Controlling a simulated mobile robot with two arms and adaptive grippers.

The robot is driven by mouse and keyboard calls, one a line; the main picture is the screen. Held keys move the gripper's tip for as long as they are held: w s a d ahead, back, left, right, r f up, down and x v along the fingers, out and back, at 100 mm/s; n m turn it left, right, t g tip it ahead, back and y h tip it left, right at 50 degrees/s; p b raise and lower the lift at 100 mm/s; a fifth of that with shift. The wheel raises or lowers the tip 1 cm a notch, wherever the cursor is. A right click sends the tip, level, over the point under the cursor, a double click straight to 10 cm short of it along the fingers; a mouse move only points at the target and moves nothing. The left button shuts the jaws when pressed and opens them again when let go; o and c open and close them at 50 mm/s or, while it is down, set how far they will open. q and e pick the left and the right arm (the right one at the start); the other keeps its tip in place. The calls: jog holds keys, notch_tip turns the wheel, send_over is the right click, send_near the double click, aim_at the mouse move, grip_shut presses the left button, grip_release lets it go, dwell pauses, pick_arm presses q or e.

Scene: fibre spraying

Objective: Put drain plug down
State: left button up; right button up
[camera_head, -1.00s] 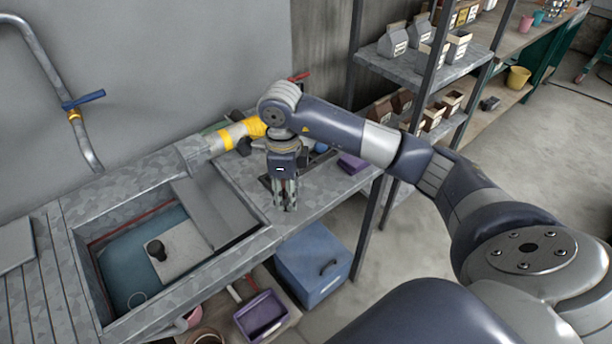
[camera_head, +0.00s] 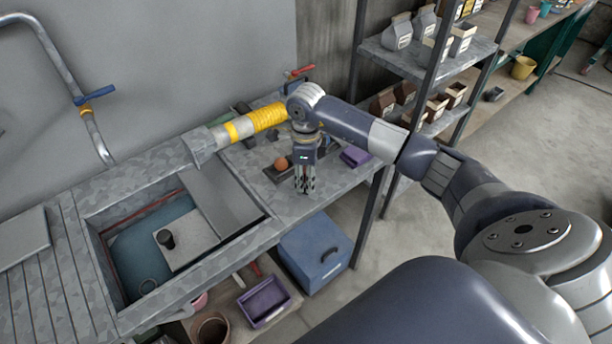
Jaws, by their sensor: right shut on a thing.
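My right gripper (camera_head: 305,188) points straight down over the metal counter (camera_head: 262,178), right of the sink (camera_head: 119,217). Its fingers are close together on a small thing, taken as the drain plug; the plug is too small and hidden between the fingers to make out. I cannot tell whether it touches the counter. A short dark cylinder (camera_head: 165,239) stands in the sink on a pale plate. My left gripper is not in view.
A blue box (camera_head: 313,260) stands below the counter. A shelf rack (camera_head: 400,65) rises to the right.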

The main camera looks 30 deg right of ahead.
jog(key=shift+f, duration=0.2)
jog(key=o, duration=1.1)
jog(key=shift+r, duration=0.2)
jog(key=shift+r, duration=0.2)
notch_tip(320, 180, up, 11)
jog(key=b, duration=0.3)
jog(key=shift+f, duration=0.15)
jog(key=shift+r, duration=0.5)
